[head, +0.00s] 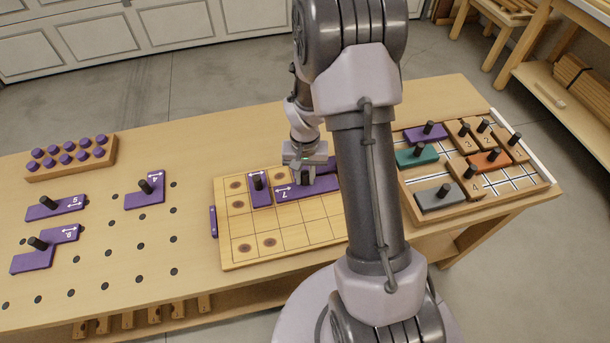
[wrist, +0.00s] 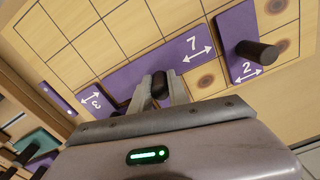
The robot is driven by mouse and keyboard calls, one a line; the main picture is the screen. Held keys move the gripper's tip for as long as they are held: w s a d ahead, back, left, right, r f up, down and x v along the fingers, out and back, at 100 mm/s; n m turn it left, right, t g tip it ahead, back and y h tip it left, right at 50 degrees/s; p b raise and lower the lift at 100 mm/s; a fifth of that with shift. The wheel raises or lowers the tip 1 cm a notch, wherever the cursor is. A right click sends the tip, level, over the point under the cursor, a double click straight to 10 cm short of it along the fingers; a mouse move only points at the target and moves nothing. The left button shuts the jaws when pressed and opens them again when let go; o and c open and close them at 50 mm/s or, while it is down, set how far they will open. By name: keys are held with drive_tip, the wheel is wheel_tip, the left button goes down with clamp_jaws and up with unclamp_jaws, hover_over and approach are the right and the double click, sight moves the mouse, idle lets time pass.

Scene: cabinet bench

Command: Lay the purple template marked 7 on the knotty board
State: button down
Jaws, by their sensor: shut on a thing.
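The knotty board (head: 290,241) lies in the middle of the bench, pale, gridded, with dark knots in some cells. My gripper (head: 306,174) is over its far part, shut on the black knob of the purple template marked 7 (head: 318,186). In the wrist view, template 7 (wrist: 203,62) is long, with its 7 and a double arrow at its right end. It appears flat over the board, between two other purple templates; whether it touches the board I cannot tell. Template 2 (wrist: 243,26) stands right of it, and template 3 (wrist: 92,101) left, partly hidden by my gripper.
Purple templates 5 (head: 60,207) and 6 (head: 34,261) and another purple one (head: 145,197) lie on the bench at left. A wooden block with purple pegs (head: 72,170) stands behind. A tray (head: 525,187) of coloured templates is at right. My arm hides the board's right part.

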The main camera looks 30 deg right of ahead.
idle(0.3)
drive_tip(key=c, duration=0.8)
unclamp_jaws()
wheel_tip(320, 180, up, 8)
drive_tip(key=p, duration=0.6)
